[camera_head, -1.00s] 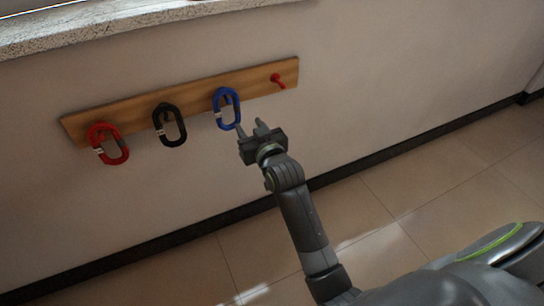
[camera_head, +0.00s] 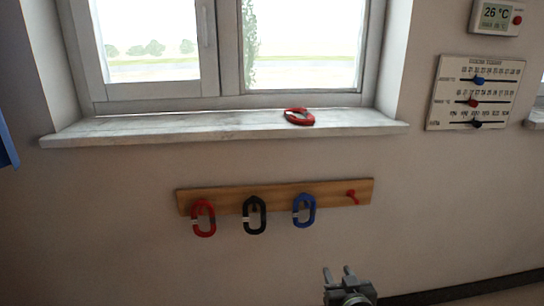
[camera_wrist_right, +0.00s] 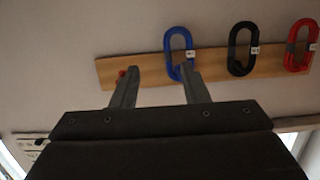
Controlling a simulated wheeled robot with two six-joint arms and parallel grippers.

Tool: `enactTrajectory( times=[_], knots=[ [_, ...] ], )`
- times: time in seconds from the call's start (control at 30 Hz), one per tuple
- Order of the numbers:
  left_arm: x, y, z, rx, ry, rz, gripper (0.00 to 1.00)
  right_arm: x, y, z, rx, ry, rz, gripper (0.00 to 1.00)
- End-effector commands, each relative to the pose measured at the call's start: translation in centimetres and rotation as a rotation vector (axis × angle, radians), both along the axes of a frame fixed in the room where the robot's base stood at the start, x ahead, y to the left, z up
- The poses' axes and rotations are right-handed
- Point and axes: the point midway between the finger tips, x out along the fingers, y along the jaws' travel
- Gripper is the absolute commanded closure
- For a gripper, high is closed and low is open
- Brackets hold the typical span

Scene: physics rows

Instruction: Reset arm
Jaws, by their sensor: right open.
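My right gripper (camera_head: 338,276) is at the bottom of the head view, open and empty, below and a little right of the blue ring. In the right wrist view its two fingers (camera_wrist_right: 157,87) are spread apart, pointing toward the wooden peg board (camera_wrist_right: 220,66). The same board (camera_head: 278,195) is on the wall in the head view. A red ring (camera_head: 203,219), a black ring (camera_head: 254,215) and a blue ring (camera_head: 304,210) hang on it. The red peg (camera_head: 352,196) at its right end is bare. My left gripper is not in view.
A window sill (camera_head: 220,124) runs above the board, with another red ring (camera_head: 299,116) lying on it. A panel with sliders (camera_head: 475,92) and a thermostat (camera_head: 499,16) are on the wall at the right. The wall between gripper and board is clear.

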Motion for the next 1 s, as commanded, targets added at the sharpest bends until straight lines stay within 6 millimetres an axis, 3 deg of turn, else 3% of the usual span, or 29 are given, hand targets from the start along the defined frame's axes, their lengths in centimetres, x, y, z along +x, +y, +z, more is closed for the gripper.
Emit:
enactTrajectory(
  times=[0.1,0.3,0.5,0.7,0.77,0.83,1.0],
  knots=[
    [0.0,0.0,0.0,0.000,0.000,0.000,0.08,-5.6,-2.0,-6.1,0.014,0.204,-0.024,0.59],
    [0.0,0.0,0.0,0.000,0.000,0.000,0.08,-17.8,-4.4,-14.4,0.051,0.580,-0.054,0.59],
    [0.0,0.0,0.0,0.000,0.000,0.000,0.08,-28.3,-5.4,-18.1,0.084,0.866,-0.069,0.59],
    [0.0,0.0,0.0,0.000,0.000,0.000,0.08,-36.9,-5.6,-19.3,0.111,1.087,-0.078,0.59],
    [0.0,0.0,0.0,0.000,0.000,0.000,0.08,-39.3,-5.6,-19.4,0.119,1.147,-0.079,0.59],
    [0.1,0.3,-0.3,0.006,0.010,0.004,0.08,-38.3,-5.8,-19.6,0.115,1.139,-0.084,0.59],
    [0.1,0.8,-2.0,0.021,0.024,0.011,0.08,-38.2,-6.4,-21.4,0.105,1.152,-0.100,0.59]
  ],
)
